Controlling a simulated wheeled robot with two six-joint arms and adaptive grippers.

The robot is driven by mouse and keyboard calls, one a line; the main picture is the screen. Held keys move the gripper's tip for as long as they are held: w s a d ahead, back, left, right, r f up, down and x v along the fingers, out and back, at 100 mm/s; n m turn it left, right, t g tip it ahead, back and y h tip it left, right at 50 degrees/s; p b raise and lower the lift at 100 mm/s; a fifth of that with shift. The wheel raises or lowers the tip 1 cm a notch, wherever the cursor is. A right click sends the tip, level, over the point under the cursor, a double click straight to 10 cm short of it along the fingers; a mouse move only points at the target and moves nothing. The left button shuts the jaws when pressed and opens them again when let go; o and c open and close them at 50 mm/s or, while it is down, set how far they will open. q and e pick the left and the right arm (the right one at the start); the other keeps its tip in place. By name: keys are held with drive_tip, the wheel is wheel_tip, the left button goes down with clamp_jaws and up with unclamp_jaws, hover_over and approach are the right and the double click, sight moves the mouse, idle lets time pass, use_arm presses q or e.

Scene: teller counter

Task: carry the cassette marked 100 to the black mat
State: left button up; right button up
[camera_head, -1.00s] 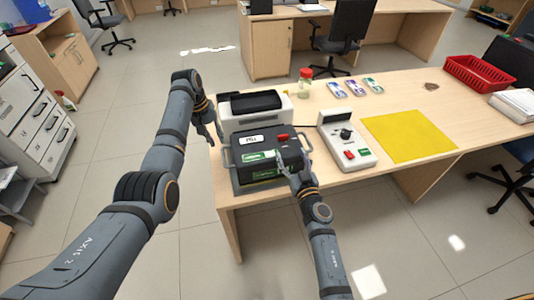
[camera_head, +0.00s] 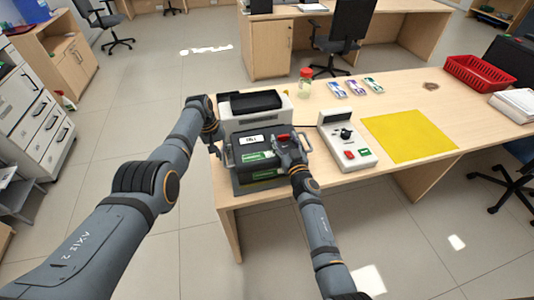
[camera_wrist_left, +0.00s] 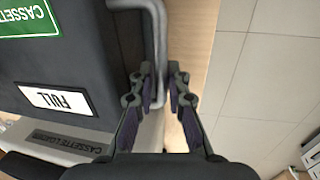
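A dark grey cassette (camera_head: 258,150) with green labels and a white FULL label stands at the counter's left end. No 100 is legible on it. My left gripper (camera_head: 215,145) is at its left side handle. In the left wrist view, the open fingers of my left gripper (camera_wrist_left: 160,80) are on either side of the grey handle bar (camera_wrist_left: 157,40), with a gap showing. My right gripper (camera_head: 289,143) is over the cassette's right part, by the right handle (camera_head: 306,142); its finger opening is unclear. No black mat shows; a yellow mat (camera_head: 408,136) lies on the counter.
A white machine (camera_head: 241,118) with a black top stands behind the cassette. A white keypad device (camera_head: 346,143) stands between cassette and yellow mat. A jar (camera_head: 305,84), banknote bundles (camera_head: 355,87) and a red basket (camera_head: 480,74) are further back. The counter (camera_head: 408,98) is bare behind the mat.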

use_arm(q)
clamp_jaws()
use_arm(e)
drive_tip(key=shift+c, duration=1)
clamp_jaws()
use_arm(q)
drive_tip(key=shift+w+r, duration=0.1)
drive_tip(key=shift+r, duration=0.05)
use_arm(e)
drive_tip(key=shift+r, duration=0.1)
